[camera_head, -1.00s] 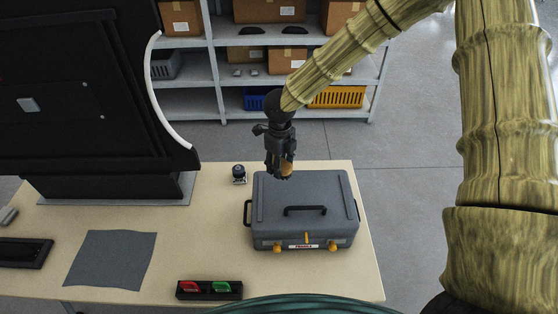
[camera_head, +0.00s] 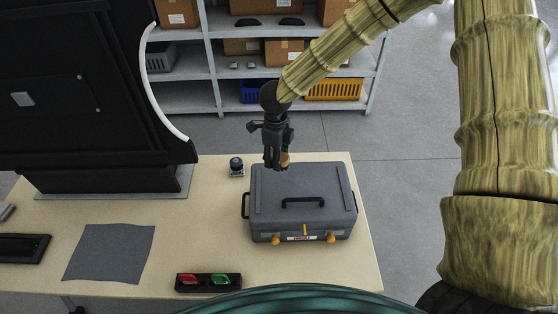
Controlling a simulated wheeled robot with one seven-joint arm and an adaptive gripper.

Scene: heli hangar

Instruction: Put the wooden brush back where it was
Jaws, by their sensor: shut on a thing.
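The brush looks held above the closed lid, but I cannot tell the exact gap.
The grey case (camera_head: 325,210) has a lid handle and orange latches. A small dark device (camera_head: 236,167) stands left of it. Shelves (camera_head: 210,97) stand behind.

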